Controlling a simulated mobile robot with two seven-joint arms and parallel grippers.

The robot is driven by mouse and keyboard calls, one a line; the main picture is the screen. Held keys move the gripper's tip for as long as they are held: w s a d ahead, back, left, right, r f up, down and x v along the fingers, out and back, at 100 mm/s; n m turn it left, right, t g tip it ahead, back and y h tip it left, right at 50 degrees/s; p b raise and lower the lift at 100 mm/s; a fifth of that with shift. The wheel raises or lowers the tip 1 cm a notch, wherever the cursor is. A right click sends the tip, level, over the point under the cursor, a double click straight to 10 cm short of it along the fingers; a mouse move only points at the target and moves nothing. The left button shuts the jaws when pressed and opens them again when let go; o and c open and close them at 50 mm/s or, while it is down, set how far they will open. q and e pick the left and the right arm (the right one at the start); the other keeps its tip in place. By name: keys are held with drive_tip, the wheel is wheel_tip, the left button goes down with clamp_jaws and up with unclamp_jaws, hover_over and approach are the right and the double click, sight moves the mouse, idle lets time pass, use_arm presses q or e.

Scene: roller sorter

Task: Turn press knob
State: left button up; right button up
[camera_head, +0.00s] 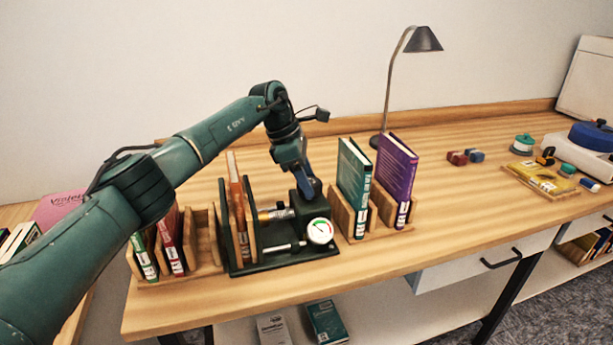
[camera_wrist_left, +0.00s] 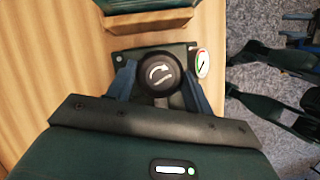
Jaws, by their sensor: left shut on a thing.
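The press (camera_head: 285,261) is a dark green device on the desk with a round white gauge (camera_head: 320,231) at its front right. An orange book (camera_head: 237,195) stands upright between its plates. In the left wrist view the black round press knob (camera_wrist_left: 160,74) shows a white curved arrow, with the gauge (camera_wrist_left: 202,63) to its right. My left gripper (camera_head: 307,193) reaches down onto the knob from above. In the left wrist view its blue fingers (camera_wrist_left: 158,85) are on both sides of the knob, shut on it. The knob is mostly hidden in the head view.
A green book (camera_head: 353,185) and a purple book (camera_head: 395,180) stand in a wooden rack right of the press. A red book (camera_head: 170,242) stands in slots on the left. A desk lamp (camera_head: 424,40) stands behind. Small items lie at the right.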

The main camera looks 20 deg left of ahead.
idle(0.4)
use_arm(q)
drive_tip(key=o, duration=1)
drive_tip(key=shift+c, duration=0.2)
drive_tip(key=shift+r, duration=0.1)
drive_tip(key=v, duration=1.3)
drive_tip(key=shift+b, duration=0.3)
